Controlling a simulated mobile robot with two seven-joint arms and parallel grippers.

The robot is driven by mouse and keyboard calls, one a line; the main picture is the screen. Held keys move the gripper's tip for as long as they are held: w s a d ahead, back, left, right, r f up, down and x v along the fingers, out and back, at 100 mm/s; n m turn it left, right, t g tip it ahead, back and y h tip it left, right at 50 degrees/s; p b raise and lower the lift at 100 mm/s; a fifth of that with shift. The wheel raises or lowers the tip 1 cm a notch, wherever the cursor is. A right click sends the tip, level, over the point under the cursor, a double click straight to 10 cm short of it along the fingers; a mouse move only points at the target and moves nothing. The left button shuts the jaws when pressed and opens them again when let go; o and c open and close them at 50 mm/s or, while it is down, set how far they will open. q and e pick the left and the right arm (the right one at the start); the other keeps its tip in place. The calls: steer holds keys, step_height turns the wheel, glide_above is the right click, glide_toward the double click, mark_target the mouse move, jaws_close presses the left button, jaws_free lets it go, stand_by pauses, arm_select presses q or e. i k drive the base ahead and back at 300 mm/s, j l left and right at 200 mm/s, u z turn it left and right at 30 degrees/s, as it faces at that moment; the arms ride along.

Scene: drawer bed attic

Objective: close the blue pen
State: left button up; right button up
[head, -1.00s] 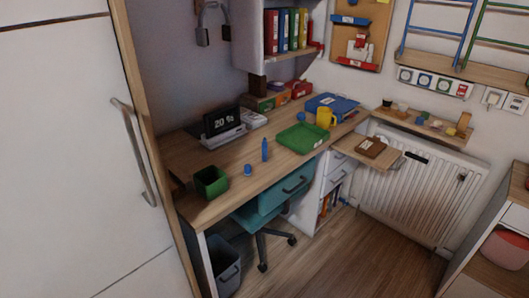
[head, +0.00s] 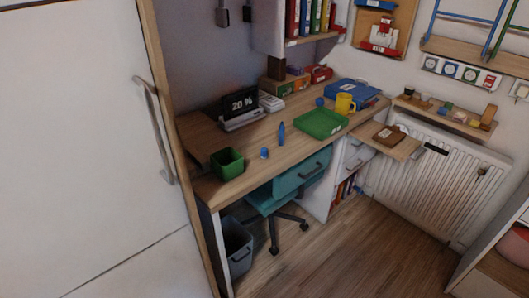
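A blue upright object (head: 281,133), which looks like the blue pen, stands on the wooden desk (head: 232,143) near its front edge. A small round blue piece (head: 264,153) sits apart from it, to its left and nearer the edge. It may be the pen's cap, but it is too small to tell. Neither of my grippers is in view.
A green tray (head: 320,123) lies right of the pen, and a green open box (head: 228,164) stands at the left. A yellow mug (head: 345,103), blue case (head: 352,92) and display (head: 239,104) stand behind. A chair (head: 268,200) is under the desk.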

mark_target(282, 127)
steer(key=i+l+u, duration=0.3)
steer(key=l, duration=0.25)
steer(key=i+l+u, duration=0.1)
steer(key=i+l, duration=0.15)
steer(key=i+l+u, duration=0.15)
steer(key=l, duration=0.25)
steer(key=i+l+u, duration=0.15)
steer(key=l, duration=0.2)
steer(key=i+l+u, duration=0.15)
steer(key=l, duration=0.2)
steer(key=l+u, duration=0.1)
steer(key=l, duration=0.25)
